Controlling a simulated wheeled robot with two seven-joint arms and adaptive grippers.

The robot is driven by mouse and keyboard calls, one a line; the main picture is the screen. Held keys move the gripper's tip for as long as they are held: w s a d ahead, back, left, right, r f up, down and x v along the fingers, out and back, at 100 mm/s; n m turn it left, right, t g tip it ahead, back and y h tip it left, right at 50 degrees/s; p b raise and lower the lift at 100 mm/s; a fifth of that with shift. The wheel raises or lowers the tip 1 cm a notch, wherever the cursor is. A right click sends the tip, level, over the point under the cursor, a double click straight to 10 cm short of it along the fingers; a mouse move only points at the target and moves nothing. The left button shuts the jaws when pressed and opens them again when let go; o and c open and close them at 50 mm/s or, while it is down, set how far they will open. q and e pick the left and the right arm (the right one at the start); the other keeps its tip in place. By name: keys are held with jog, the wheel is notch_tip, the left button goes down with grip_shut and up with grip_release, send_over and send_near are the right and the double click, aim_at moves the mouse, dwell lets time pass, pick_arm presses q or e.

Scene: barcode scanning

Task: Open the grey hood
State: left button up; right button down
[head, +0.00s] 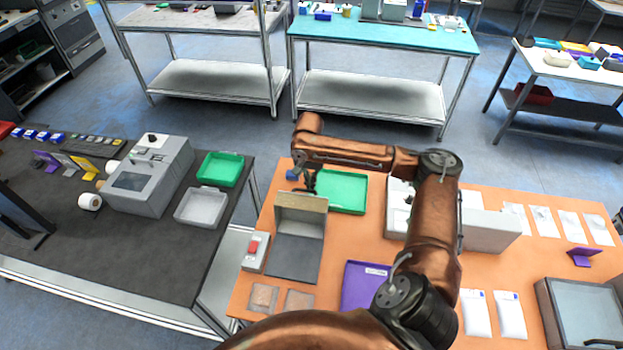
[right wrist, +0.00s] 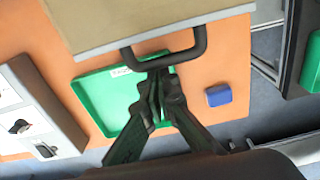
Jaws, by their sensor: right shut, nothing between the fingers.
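The grey hood (head: 299,222) stands on the orange table, a box shape with a beige upper face above a flat dark grey panel (head: 294,258). I cannot tell exactly how far it is open. In the right wrist view, the hood's beige face and grey edge (right wrist: 150,42) fill the top, with a dark bar handle (right wrist: 200,48) on that edge. My right gripper (head: 311,183) is at the hood's far side. Its closed fingertips (right wrist: 157,72) are beside the handle and overlap it in the picture; contact is unclear. My left gripper is not in view.
A green tray (head: 343,190) lies right behind the hood, with a small blue block (head: 292,175) to its left. A red-button box (head: 253,251) stands left of the hood. A purple tray (head: 362,287) and white machine (head: 397,208) are to the right.

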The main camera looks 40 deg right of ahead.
dwell(0.3)
jog(key=shift+t+h, duration=0.7)
jog(key=shift+h, duration=0.2)
jog(key=shift+s+a+r+p, duration=0.85)
jog(key=shift+a+p, duration=0.25)
jog(key=shift+p, duration=1.15)
jog(key=shift+s+a+r+p, duration=0.8)
jog(key=shift+a+p, duration=0.25)
jog(key=shift+p, duration=1.15)
jog(key=v, duration=1.2)
